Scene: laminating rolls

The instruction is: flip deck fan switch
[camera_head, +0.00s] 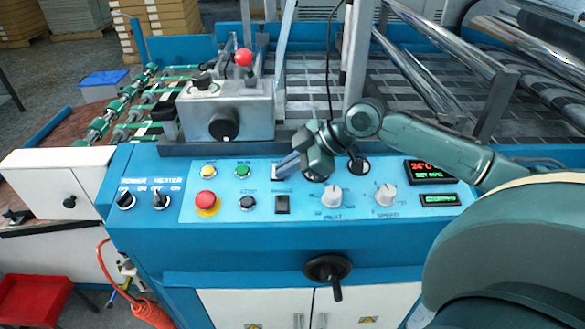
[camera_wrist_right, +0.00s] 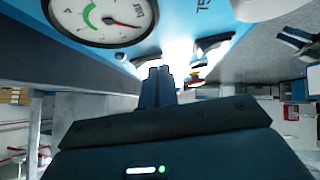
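The blue control panel (camera_head: 233,181) of the machine fills the middle of the head view. A black rocker switch (camera_head: 282,204) sits on its lower row; I cannot read its label, so I cannot tell whether it is the deck fan switch. My right gripper (camera_head: 281,168) reaches in from the right, its fingertips just above that rocker and over the upper row, hiding part of the panel there. In the right wrist view its fingers (camera_wrist_right: 161,82) are together with nothing seen between them. Contact with the panel cannot be told. My left gripper is not in view.
Beside the rocker are a red emergency button (camera_head: 206,199), a small black knob (camera_head: 247,203), and two pale dials, heat (camera_head: 331,198) and speed (camera_head: 385,196). A grey box with a red-balled lever (camera_head: 244,57) stands behind. A handwheel (camera_head: 327,268) projects below. A gauge (camera_wrist_right: 105,18) shows in the wrist view.

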